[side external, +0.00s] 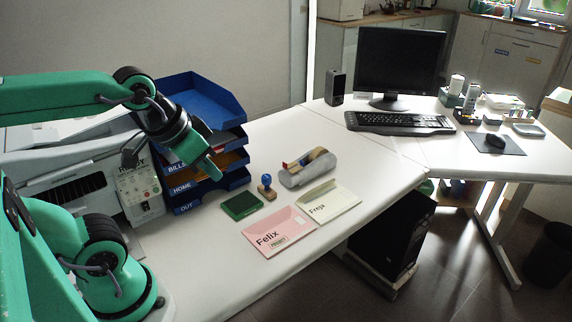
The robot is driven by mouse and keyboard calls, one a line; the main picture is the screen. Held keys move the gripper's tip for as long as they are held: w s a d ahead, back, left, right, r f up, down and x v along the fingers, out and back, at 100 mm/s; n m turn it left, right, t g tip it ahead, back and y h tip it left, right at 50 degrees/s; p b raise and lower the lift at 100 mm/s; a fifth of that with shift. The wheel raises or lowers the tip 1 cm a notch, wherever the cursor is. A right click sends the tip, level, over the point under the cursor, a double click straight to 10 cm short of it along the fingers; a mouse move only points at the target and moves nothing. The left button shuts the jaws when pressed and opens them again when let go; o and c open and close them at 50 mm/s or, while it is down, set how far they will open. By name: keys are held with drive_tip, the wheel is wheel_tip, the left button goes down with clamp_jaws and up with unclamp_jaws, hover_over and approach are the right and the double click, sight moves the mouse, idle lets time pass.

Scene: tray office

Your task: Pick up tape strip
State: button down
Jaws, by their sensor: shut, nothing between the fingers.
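A grey tape dispenser (303,177) with a tan tape roll (318,153) stands on the white desk, right of the stamp. A small red piece shows at its left end. I cannot make out a separate tape strip. My gripper (215,174) points down in front of the blue tray stack, left of the dispenser and above the desk. Its fingers are shut with nothing seen between them, and it is apart from the dispenser.
The blue letter tray stack (205,100) stands close behind my gripper. Desk right of the dispenser is clear.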

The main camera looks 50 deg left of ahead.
drive_tip(key=c, duration=2.1)
unclamp_jaws()
drive_tip(key=o, duration=0.5)
drive_tip(key=shift+o, duration=0.2)
drive_tip(key=shift+w, duration=0.1)
